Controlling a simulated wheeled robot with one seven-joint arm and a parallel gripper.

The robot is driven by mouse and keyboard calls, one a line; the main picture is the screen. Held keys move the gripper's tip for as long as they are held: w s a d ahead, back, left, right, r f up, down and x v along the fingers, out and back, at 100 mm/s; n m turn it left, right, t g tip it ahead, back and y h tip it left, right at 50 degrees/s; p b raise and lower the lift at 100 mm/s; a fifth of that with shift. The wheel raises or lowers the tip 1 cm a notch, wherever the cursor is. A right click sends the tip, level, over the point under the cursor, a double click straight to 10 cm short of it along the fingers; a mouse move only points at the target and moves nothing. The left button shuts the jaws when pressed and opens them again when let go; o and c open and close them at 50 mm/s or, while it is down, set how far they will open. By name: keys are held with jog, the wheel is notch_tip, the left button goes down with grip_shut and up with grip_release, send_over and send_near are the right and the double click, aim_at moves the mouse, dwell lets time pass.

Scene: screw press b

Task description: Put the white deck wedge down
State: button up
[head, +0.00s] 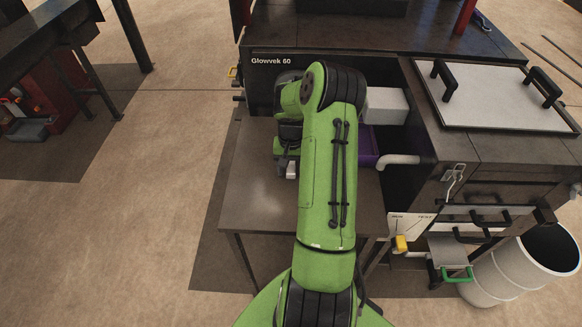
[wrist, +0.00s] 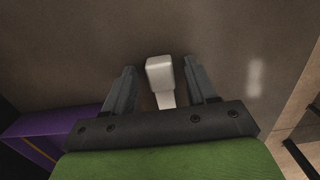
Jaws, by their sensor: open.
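The white deck wedge (wrist: 160,74) is a small pale block with a narrower part reaching back toward my palm. In the wrist view it lies between the two fingers of my gripper (wrist: 159,68), with a visible gap on each side. The jaws are open. Behind it is the brown-grey tabletop (wrist: 75,60); it seems to rest there, but its underside is hidden. In the head view my gripper (head: 285,168) points down over the table (head: 255,190) in front of the machine, and a small whitish bit of the wedge (head: 292,170) shows beside it.
A purple container (head: 369,150) stands right of my arm under a white box (head: 386,105), beside a pale pipe (head: 398,160). The machine marked Glowvek 60 (head: 270,85) is behind. A white barrel (head: 510,270) stands at lower right. The table's left front is clear.

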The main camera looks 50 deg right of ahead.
aim_at(291, 169)
notch_tip(291, 169, up, 12)
jog(key=p, duration=0.2)
jog(key=w+a+r+n+h, duration=0.2)
jog(key=a+r+n, duration=0.1)
jog(key=a+r, duration=0.55)
jog(key=s+a+r+n+t, duration=0.2)
jog(key=s+a+r, duration=0.3)
jog(key=a, duration=0.4)
jog(key=s+a+r+n+t+y, duration=0.1)
jog(key=s+a+r+n+t, duration=0.2)
jog(key=s+a, duration=0.8)
jog(key=shift+s+a+n+t+y, duration=0.25)
jog(key=shift+a+n+t, duration=0.2)
jog(key=shift+n, duration=0.65)
jog(key=shift+d, duration=0.15)
